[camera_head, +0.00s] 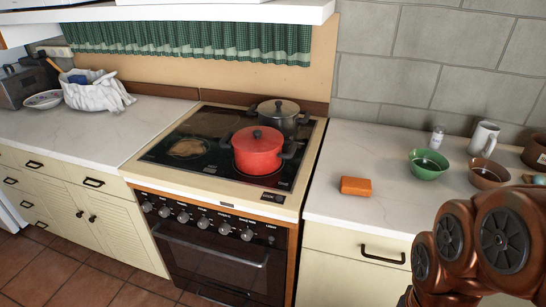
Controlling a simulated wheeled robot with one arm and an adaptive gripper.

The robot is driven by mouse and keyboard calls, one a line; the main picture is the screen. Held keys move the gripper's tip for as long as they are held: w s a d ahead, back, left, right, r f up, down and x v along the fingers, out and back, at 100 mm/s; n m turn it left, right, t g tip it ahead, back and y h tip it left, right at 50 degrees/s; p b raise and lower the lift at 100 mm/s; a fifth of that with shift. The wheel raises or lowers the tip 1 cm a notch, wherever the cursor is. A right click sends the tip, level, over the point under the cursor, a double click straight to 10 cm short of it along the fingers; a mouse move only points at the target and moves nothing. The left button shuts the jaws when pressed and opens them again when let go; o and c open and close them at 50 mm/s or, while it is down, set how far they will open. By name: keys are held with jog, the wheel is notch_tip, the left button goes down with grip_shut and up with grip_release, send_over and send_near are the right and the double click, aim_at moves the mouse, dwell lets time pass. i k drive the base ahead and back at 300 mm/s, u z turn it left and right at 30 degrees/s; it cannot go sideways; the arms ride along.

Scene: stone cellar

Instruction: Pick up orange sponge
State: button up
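The orange sponge (356,186) lies flat on the pale countertop to the right of the stove, near the counter's left end. It is a small, rounded block with clear counter around it. Part of my copper-coloured arm shows at the lower right, in front of the counter and apart from the sponge. My gripper's fingers are not visible in this view.
A green bowl (428,164), a brown bowl (488,173), a white mug (484,138) and a small shaker (437,137) stand right of the sponge. A red pot (258,150) and a dark pot (280,116) sit on the stove (190,171). A drawer handle (383,255) juts out below the counter.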

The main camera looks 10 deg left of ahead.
aim_at(359, 187)
jog(key=u, duration=3.85)
jog(key=k, duration=0.95)
jog(key=z, duration=1.8)
